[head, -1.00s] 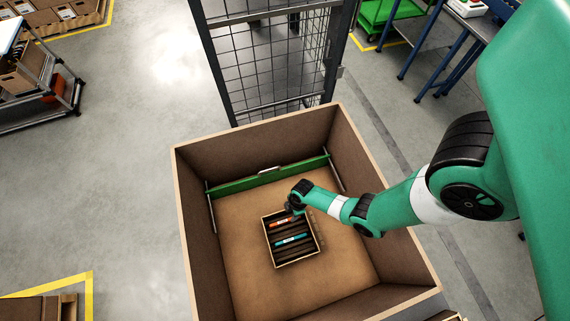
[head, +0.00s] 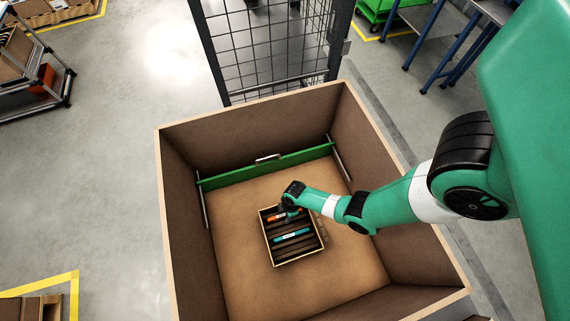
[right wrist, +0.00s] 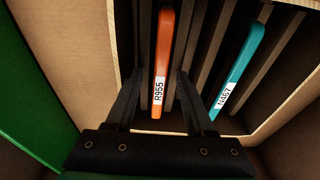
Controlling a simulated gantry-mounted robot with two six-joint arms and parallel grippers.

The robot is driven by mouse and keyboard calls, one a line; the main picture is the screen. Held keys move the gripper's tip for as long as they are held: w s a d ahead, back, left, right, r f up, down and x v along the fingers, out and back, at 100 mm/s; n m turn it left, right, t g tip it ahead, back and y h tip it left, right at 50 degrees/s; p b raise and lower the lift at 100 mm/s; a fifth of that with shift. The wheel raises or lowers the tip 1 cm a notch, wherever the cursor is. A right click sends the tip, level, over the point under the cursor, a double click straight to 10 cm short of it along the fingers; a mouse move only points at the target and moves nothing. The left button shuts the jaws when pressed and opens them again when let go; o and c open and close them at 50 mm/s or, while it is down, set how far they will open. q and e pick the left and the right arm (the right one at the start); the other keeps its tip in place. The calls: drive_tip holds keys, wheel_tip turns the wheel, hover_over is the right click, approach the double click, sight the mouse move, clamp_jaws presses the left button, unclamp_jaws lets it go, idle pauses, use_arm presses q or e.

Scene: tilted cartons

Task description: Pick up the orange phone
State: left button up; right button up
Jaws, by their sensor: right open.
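The orange phone (head: 278,218) stands in a slot of a small slotted carton (head: 295,262) inside a large brown box. In the right wrist view the orange phone (right wrist: 163,60) carries a white label reading R955. My right gripper (right wrist: 158,85) is open, with its two dark fingers on either side of the phone's near end. I cannot tell whether they touch it. In the head view the right gripper (head: 290,208) is over the carton's far side and partly hides the phone. My left gripper is not in view.
A teal phone (head: 291,236) stands in another slot; its label shows in the right wrist view (right wrist: 240,68). The large box's walls (head: 215,118) surround the carton. A green bar (head: 265,168) crosses the box's far side. The box floor (head: 250,295) is clear around the carton.

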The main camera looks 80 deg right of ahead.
drive_tip(key=shift+r, duration=0.1)
drive_tip(key=shift+c, duration=0.3)
clamp_jaws()
